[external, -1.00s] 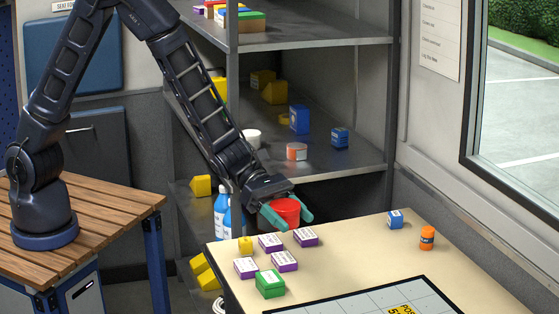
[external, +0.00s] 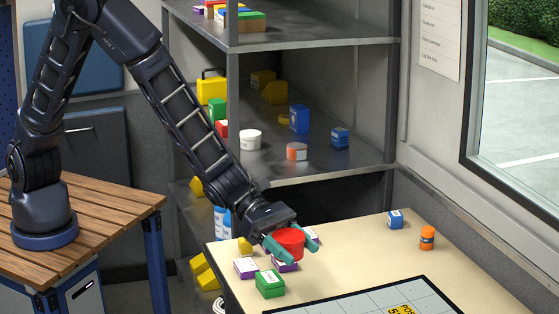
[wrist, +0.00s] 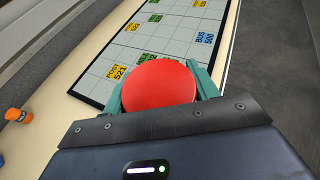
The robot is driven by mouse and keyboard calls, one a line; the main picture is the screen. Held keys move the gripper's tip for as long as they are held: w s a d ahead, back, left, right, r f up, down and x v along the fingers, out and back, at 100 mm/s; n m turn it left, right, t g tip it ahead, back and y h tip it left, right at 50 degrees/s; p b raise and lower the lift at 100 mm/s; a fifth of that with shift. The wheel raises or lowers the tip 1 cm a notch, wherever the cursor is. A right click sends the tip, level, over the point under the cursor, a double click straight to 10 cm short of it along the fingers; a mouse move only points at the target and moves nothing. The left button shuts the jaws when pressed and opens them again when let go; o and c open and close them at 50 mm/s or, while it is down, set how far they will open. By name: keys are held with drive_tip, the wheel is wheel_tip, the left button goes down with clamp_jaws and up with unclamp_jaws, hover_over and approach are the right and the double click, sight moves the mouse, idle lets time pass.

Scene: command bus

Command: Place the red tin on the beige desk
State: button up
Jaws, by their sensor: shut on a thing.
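The red tin (external: 289,243) is a short round can held between the teal fingers of my gripper (external: 291,250). In the wrist view the red tin (wrist: 160,84) shows its round top, with a finger of my gripper (wrist: 160,92) on each side. My gripper is shut on it. The desk also shows in the wrist view (wrist: 62,88).
Purple boxes (external: 246,268), a green box (external: 270,284) and a yellow block (external: 245,246) crowd the desk's left side. A grid board (external: 370,301) lies in front. The desk's middle is clear.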

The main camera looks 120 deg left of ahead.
drive_tip(key=shift+w+d, duration=0.1)
drive_tip(key=shift+d, duration=0.2)
drive_tip(key=shift+w+a+m+h, duration=0.5)
drive_tip(key=shift+w+a, duration=0.75)
drive_tip(key=shift+w, duration=0.05)
wheel_tip(320, 180, up, 4)
drive_tip(key=m+g+h, duration=0.4)
drive_tip(key=m+h, duration=0.2)
hover_over(360, 249)
wheel_tip(360, 249, down, 20)
drive_tip(key=shift+w+d+r, duration=0.1)
drive_tip(key=shift+r, duration=0.05)
drive_tip(key=o, duration=1)
drive_tip(key=shift+o, duration=0.2)
